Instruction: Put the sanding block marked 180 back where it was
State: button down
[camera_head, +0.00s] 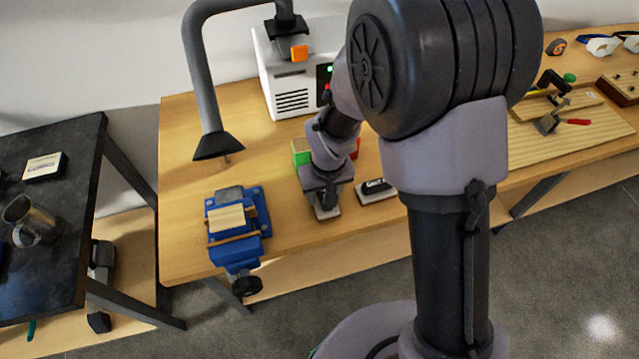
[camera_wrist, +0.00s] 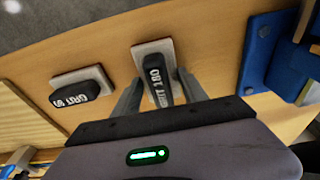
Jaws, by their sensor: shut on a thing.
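The sanding block marked 180 (camera_wrist: 155,56) has a pale base and a dark handle with white lettering "GRIT 180". My gripper (camera_wrist: 158,84) is shut on its handle, with one finger on each side. In the head view, my gripper (camera_head: 325,198) is over the workbench near its front edge. The held block (camera_head: 328,213) shows only partly below it there. I cannot tell whether its base touches the bench top. A second sanding block (camera_head: 377,190) lies just to its right. It also shows in the wrist view (camera_wrist: 82,88), where its number is hard to read.
A blue vise (camera_head: 237,232) stands left of my gripper on the wooden bench (camera_head: 185,190). A green and a red item (camera_head: 300,152) sit close behind my gripper. An extraction hose (camera_head: 217,146) and a white machine (camera_head: 287,85) stand farther back. A ridged board (camera_head: 560,140) lies to the right.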

jog(key=shift+s+f, duration=0.3)
jog(key=shift+f, duration=0.4)
jog(key=c, duration=0.6)
grip_release()
jog(key=r+p, duration=0.1)
jog(key=r, duration=0.3)
jog(key=s+r+p, duration=0.1)
jog(key=r+p, duration=0.1)
jog(key=r, duration=0.2)
jog(key=r+p, duration=0.2)
jog(key=r, duration=0.2)
jog(key=shift+s+d+r, duration=0.15)
jog(key=shift+s+d, duration=0.15)
jog(key=shift+s, duration=0.05)
jog(key=s+d+r+m+t, duration=0.1)
jog(key=s+d+r+m, duration=0.1)
jog(key=s+r, duration=0.3)
jog(key=s+d+r+m+t+y, duration=0.1)
jog(key=s+d+r+m, duration=0.2)
jog(key=s+r, duration=0.2)
jog(key=s+d+r+m+t, duration=0.2)
jog(key=s+r, duration=0.3)
jog(key=r, duration=0.3)
jog(key=shift+s+d+r+m+y, duration=0.3)
jog(key=shift+d+r, duration=0.1)
jog(key=shift+d, duration=0.1)
